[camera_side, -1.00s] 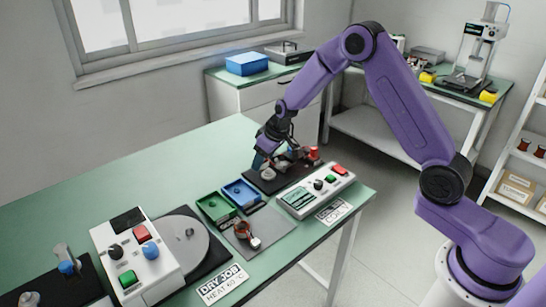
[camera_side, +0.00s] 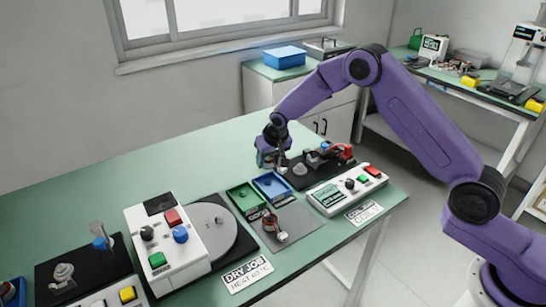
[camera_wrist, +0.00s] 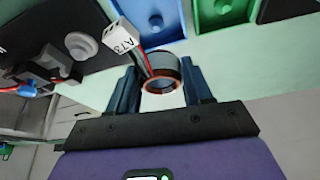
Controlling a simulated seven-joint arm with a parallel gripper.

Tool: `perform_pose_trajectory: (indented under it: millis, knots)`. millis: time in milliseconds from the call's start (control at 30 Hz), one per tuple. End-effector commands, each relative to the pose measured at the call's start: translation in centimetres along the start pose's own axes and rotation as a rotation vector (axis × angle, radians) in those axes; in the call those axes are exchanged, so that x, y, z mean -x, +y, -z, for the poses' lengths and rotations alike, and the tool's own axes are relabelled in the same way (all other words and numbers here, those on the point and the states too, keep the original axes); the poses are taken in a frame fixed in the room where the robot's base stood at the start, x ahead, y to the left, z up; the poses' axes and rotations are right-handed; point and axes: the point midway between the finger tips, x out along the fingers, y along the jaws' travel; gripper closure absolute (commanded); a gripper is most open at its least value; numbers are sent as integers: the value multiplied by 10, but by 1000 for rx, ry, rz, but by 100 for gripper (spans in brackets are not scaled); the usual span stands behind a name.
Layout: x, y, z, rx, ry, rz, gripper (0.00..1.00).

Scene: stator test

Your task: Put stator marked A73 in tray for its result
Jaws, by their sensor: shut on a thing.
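My gripper (camera_wrist: 160,92) is shut on a ring-shaped stator (camera_wrist: 163,72) with copper-coloured winding at its rim, held between the two fingers. In the side view my gripper (camera_side: 270,158) is left of the black test fixture, behind the trays; the held stator is hard to see there. The blue tray (camera_side: 272,186) and green tray (camera_side: 245,198) sit side by side; they also show in the wrist view, blue (camera_wrist: 150,22) and green (camera_wrist: 222,12).
The black fixture (camera_side: 318,180) carries a grey round post and a red clamp. The coil tester (camera_side: 346,190) has a green screen. Another stator (camera_side: 272,227) lies on the grey mat (camera_side: 290,232). A white control box (camera_side: 165,240) and turntable stand left. The table behind the trays is clear.

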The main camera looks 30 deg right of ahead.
Motion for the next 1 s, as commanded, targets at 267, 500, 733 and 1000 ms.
perform_pose_trajectory:
  millis: [267, 500, 733, 1000]
  knots:
    - [-19, 0, -8, 1, -1, 2, 90]
    - [-34, 0, -14, 1, 0, 2, 90]
    - [-40, 0, -16, 0, 1, 3, 90]
    - [-40, 0, -17, 0, 1, 3, 90]
